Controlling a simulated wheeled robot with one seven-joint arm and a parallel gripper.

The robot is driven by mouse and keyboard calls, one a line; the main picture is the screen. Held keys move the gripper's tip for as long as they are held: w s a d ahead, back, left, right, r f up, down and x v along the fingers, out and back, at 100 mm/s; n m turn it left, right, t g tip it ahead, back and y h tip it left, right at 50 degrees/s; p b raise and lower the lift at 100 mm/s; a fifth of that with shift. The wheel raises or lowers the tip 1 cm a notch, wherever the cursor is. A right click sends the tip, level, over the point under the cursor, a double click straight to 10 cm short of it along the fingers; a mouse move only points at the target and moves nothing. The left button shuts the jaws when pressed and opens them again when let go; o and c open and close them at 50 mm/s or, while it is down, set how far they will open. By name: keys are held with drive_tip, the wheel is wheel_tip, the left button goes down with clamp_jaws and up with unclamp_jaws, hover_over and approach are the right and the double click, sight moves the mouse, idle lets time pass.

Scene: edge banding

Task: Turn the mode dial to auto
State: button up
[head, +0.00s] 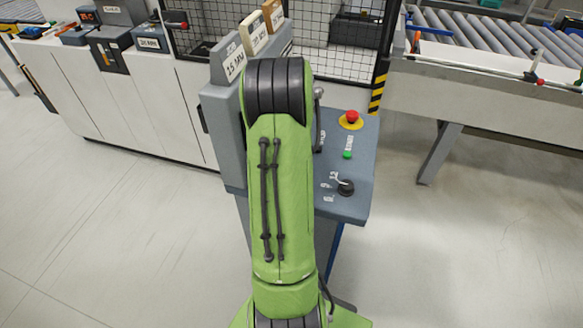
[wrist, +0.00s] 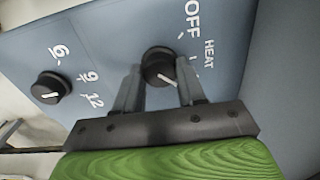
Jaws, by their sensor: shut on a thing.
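The mode dial (wrist: 158,58) is a black round knob on a blue-grey panel in the wrist view. The word OFF stands to its upper right and HEAT to its right; another mark below is partly covered by a finger. The dial's white pointer line slants to the lower right. My gripper (wrist: 160,68) has one finger on each side of the knob and is shut on it. In the head view my green arm hides the gripper and the mode dial.
A second black dial (wrist: 48,88), marked 6, 9 and 12, is beside it; it also shows in the head view (head: 345,187). A red emergency button (head: 351,118) and a green button (head: 347,155) are on the same panel. A roller conveyor (head: 490,40) stands at the right.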

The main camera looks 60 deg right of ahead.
drive_tip(key=shift+r, duration=0.1)
drive_tip(key=o, duration=1.1)
drive_tip(key=shift+c, duration=0.2)
wheel_tip(320, 180, up, 16)
drive_tip(key=p, duration=0.1)
drive_tip(key=shift+p, duration=0.35)
